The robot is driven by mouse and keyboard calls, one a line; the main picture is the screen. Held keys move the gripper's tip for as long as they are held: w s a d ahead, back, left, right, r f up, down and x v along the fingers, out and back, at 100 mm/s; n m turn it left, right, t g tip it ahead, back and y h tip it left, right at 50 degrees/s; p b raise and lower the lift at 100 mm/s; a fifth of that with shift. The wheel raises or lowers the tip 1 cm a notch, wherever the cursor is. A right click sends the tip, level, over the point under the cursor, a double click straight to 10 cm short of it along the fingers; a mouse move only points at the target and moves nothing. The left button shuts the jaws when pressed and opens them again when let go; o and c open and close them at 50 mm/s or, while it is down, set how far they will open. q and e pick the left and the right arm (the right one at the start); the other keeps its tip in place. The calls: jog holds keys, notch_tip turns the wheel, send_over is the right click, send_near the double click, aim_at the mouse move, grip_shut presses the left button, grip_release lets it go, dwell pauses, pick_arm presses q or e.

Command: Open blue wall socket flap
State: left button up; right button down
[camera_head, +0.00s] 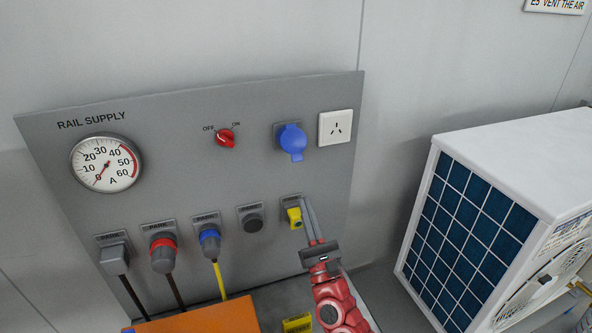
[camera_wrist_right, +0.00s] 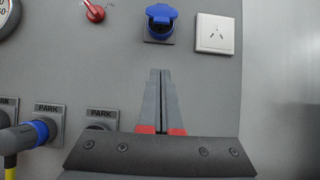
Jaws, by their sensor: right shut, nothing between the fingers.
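In the right wrist view the closed fingers (camera_wrist_right: 160,72) point up toward the blue socket. My left gripper is not in view.
A white outlet (camera_head: 335,127) is right of the blue socket. The red switch (camera_head: 226,138) and gauge (camera_head: 106,163) are left. A white air unit (camera_head: 520,170) stands at the right.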

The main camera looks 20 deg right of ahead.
aim_at(294, 144)
jog(key=p+x, duration=0.3)
jog(key=x, duration=0.7)
jog(key=s+r+p, duration=0.1)
jog(key=p, duration=0.1)
jog(key=s+r+p, duration=0.1)
jog(key=s+p, duration=0.1)
jog(key=shift+s+r, duration=0.25)
jog(key=shift+s, duration=0.1)
